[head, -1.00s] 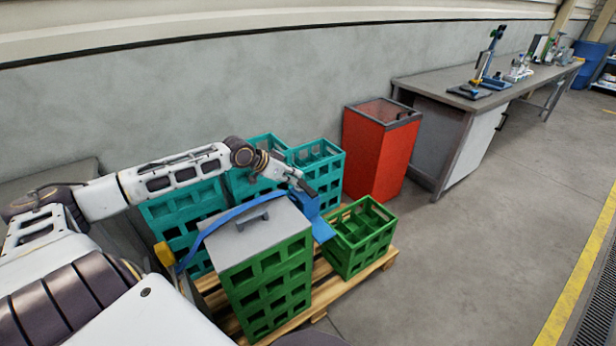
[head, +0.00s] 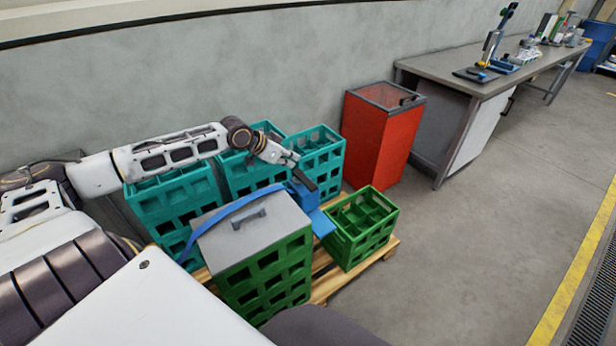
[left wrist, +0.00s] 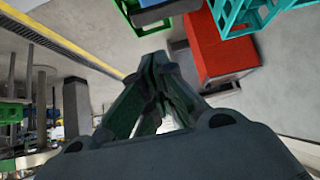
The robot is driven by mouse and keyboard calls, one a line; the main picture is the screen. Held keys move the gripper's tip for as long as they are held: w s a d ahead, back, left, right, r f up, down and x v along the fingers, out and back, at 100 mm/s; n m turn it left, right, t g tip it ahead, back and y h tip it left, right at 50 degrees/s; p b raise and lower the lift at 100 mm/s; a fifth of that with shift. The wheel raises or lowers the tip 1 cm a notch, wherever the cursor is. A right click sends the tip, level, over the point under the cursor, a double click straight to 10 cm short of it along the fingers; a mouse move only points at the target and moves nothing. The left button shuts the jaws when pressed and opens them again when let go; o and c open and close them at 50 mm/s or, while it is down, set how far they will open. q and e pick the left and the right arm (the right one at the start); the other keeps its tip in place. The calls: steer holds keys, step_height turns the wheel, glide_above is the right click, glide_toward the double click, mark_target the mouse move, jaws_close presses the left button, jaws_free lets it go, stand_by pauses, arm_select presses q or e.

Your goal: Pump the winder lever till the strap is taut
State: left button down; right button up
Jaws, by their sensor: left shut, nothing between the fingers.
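The blue winder (head: 309,203) sits at the right edge of the grey lid (head: 257,230) on the green crate stack (head: 266,277). Its dark lever (head: 303,180) slants up and left. The blue strap (head: 224,211) arches over the lid and down its left side; I cannot tell how taut it is. My left gripper (head: 294,160) is shut and empty, just above the lever's upper end; whether they touch is unclear. The left wrist view shows its closed fingers (left wrist: 156,75), with a blue part at the top edge. My right gripper is out of view.
Teal crates (head: 318,160) stand behind the lid, and an open green crate (head: 362,228) stands right of it on the wooden pallet (head: 337,281). A red bin (head: 377,140) and a workbench (head: 443,72) are farther right. The floor at right is clear.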

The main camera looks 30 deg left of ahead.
mark_target(308, 184)
arm_select(q)
steer(key=shift+w+f, duration=0.15)
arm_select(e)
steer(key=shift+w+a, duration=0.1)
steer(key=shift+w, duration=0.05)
